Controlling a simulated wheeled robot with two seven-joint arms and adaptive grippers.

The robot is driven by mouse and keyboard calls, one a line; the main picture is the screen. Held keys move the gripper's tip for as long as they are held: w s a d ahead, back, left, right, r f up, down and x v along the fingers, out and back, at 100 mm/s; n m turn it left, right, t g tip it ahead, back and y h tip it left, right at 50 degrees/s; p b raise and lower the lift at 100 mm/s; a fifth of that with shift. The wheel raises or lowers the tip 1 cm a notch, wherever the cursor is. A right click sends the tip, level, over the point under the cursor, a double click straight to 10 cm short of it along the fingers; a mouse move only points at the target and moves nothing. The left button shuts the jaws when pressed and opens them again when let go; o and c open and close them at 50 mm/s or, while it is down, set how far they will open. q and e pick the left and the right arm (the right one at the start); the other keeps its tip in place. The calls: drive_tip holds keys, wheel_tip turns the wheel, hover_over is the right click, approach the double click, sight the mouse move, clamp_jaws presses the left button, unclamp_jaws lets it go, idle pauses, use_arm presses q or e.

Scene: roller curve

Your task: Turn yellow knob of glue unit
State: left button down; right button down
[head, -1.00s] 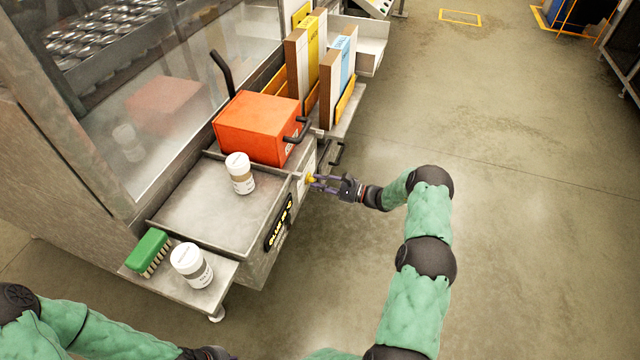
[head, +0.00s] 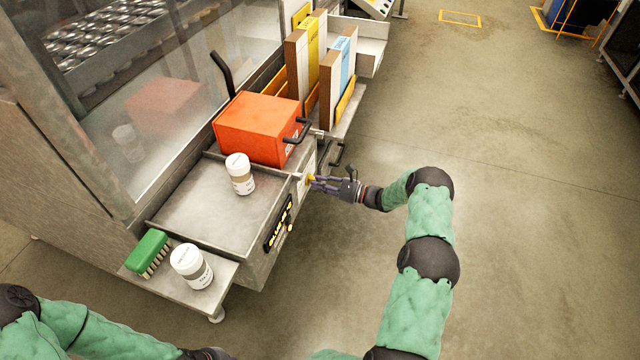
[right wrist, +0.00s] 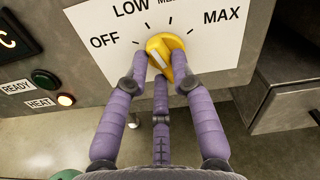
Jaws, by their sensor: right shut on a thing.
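The yellow knob (right wrist: 166,56) sits on a white dial plate (right wrist: 206,40) marked OFF, LOW and MAX on the glue unit (head: 205,205). In the head view the knob (head: 310,179) is small, at the unit's front right. My right gripper (head: 322,184) is shut on it. In the right wrist view its purple fingers (right wrist: 163,76) close around the knob from below, and part of the knob's rim is hidden. The knob's pale mark points up and left, around the low side of the scale. My left gripper (head: 208,353) shows only as a dark bit at the bottom edge; its fingers are not visible.
The lamp beside HEAT (right wrist: 66,100) glows; the green one by READY (right wrist: 45,79) looks dim. An orange box (head: 258,128), white-lidded jars (head: 240,173) (head: 191,266) and a green brush (head: 150,252) stand on the unit and its shelf. Open floor lies to the right.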

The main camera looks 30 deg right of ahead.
drive_tip(key=c, duration=1)
unclamp_jaws()
drive_tip(key=shift+c, duration=0.2)
drive_tip(key=v, duration=1.2)
drive_tip(key=shift+a+f, duration=0.1)
